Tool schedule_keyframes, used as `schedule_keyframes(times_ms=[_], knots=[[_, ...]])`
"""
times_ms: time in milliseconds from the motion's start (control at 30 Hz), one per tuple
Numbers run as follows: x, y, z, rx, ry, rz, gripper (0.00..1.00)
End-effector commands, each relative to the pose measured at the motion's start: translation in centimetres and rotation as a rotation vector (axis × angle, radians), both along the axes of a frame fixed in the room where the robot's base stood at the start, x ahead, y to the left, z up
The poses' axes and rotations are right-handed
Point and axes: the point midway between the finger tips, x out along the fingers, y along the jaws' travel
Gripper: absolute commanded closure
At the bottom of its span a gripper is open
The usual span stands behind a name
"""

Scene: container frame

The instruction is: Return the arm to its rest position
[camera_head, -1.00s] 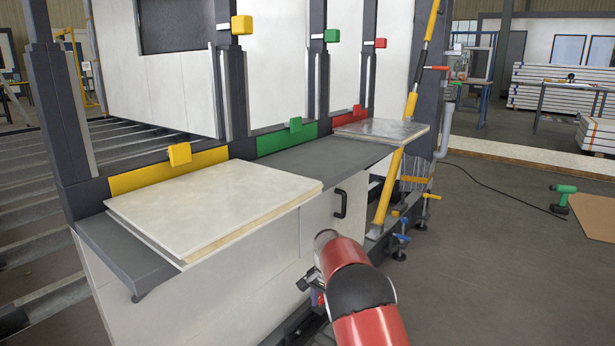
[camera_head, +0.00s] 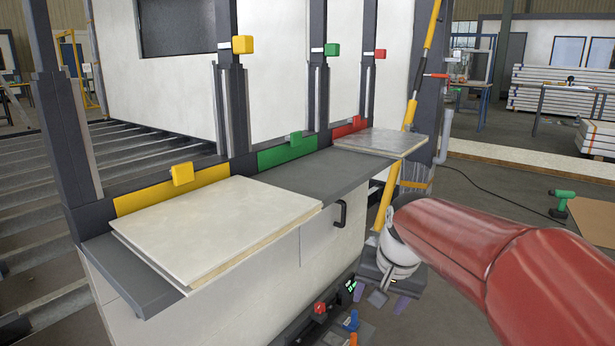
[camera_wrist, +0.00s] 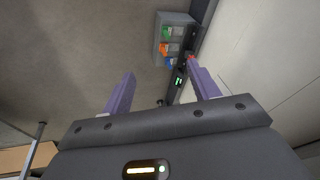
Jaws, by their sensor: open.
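My gripper (camera_head: 389,303) hangs low beside the right end of the workbench in the head view, below my red arm. Its two purple fingers point down. In the wrist view the fingers stand wide apart, and my gripper (camera_wrist: 163,72) is open with nothing between them. My red arm (camera_head: 470,245) is folded across the right of the head view and hides part of the floor.
The workbench (camera_head: 290,186) carries a pale panel (camera_head: 220,222) at left and a grey slab (camera_head: 380,142) at right. A yellow post (camera_head: 385,203) stands behind my arm. A small box with coloured parts (camera_wrist: 172,38) is below. A green drill (camera_head: 562,200) lies at right.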

Motion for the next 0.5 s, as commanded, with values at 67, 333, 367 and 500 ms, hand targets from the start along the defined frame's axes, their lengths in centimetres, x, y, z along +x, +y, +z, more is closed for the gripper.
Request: schedule_keyframes(times_ms=[67,333,367,500], knots=[[-3.9,-0.6,1.7,-0.02,-0.045,0.044,0.4],[-14.6,-1.7,2.1,-0.131,-0.165,0.196,0.4],[-15.4,-1.8,1.9,-0.143,-0.174,0.208,0.4],[-18.0,-2.0,1.0,-0.186,-0.202,0.25,0.4]])
